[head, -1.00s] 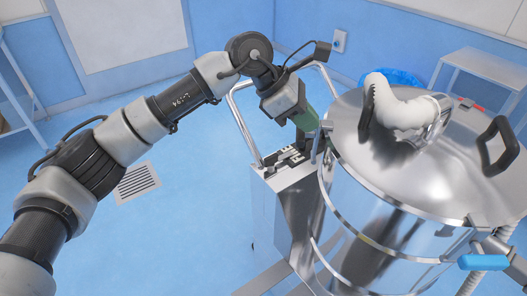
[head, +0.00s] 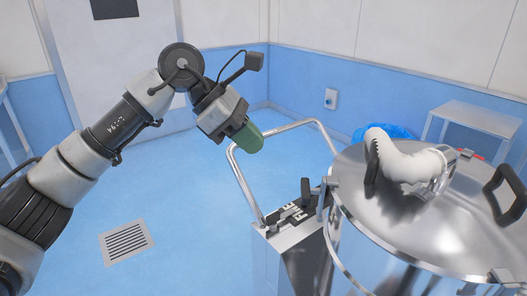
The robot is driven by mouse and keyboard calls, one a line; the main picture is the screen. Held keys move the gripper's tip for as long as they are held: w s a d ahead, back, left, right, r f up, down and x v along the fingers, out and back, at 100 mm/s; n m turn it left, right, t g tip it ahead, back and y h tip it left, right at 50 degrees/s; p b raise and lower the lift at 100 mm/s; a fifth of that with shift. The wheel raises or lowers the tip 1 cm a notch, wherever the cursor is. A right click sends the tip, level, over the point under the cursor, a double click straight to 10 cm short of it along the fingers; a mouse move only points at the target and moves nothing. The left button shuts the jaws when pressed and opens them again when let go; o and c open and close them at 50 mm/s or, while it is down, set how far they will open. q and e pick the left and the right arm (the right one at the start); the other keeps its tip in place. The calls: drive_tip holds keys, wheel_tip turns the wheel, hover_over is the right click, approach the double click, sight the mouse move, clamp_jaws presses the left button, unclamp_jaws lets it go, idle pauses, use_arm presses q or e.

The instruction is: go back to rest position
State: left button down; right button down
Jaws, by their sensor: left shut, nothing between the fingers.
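My left gripper (head: 248,138) has green fingers that are shut with nothing between them. My left arm comes in from the left edge, bent at a raised joint. My right gripper is not in view.
A large steel vessel (head: 420,238) with a lid, black handles and a white hose (head: 400,160) stands at the right. A small control panel (head: 290,220) sits beside it. A white table (head: 475,117) and a blue bag (head: 385,133) are behind. A floor drain (head: 127,242) lies at left; the floor around is clear.

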use_arm(q)
drive_tip(key=shift+d, duration=0.2)
